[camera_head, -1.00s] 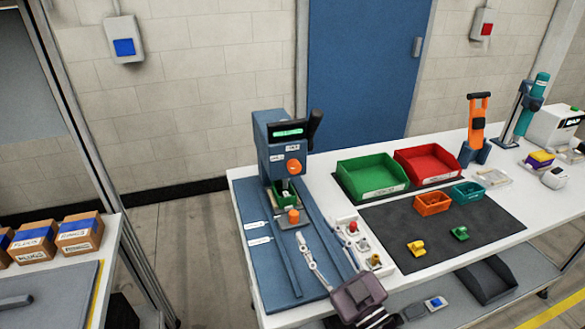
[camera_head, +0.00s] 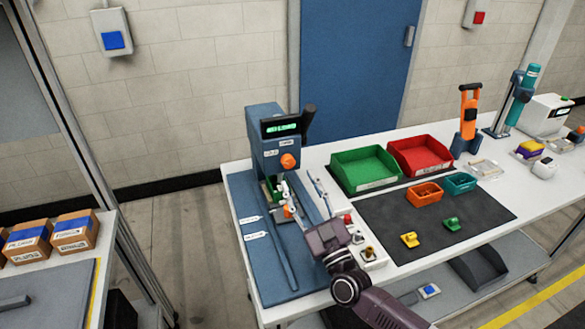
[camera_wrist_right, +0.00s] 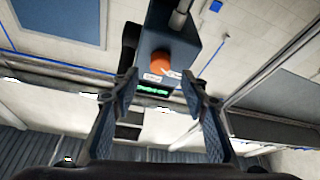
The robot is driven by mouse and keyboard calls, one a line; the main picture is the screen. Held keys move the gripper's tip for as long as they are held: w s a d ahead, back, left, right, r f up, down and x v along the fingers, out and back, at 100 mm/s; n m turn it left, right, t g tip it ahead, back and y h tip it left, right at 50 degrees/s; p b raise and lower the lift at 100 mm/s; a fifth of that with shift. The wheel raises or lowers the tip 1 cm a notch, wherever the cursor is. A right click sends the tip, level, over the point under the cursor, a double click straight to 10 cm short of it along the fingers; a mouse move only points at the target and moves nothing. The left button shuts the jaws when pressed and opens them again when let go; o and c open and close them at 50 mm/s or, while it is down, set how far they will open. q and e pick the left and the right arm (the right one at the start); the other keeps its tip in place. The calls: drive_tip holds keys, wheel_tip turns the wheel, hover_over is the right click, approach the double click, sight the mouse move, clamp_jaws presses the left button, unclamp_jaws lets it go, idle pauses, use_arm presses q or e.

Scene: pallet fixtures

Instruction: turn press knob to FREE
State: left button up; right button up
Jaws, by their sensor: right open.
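The blue press (camera_head: 272,150) stands at the left end of the white table, with a lit green display on its head. Its orange knob (camera_head: 288,161) sits on the front of the head and also shows in the right wrist view (camera_wrist_right: 160,61). My right gripper (camera_head: 302,184) is open and empty, in front of and a little below the knob. In the right wrist view its two fingers (camera_wrist_right: 163,90) stand apart, with the knob framed beyond and between them, not touched. The small labels beside the knob are too blurred to read. My left gripper is out of view.
A green bin (camera_head: 370,169) and a red bin (camera_head: 420,154) stand right of the press. A dark mat (camera_head: 380,214) holds small orange and teal trays and yellow and green parts. A black lever (camera_head: 307,119) rises at the press's right side.

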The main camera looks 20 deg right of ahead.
sight(290, 165)
drive_tip(key=shift+p+x, duration=0.45)
drive_tip(key=shift+x, duration=2.15)
drive_tip(key=shift+f, duration=0.1)
drive_tip(key=shift+c, duration=0.5)
clamp_jaws()
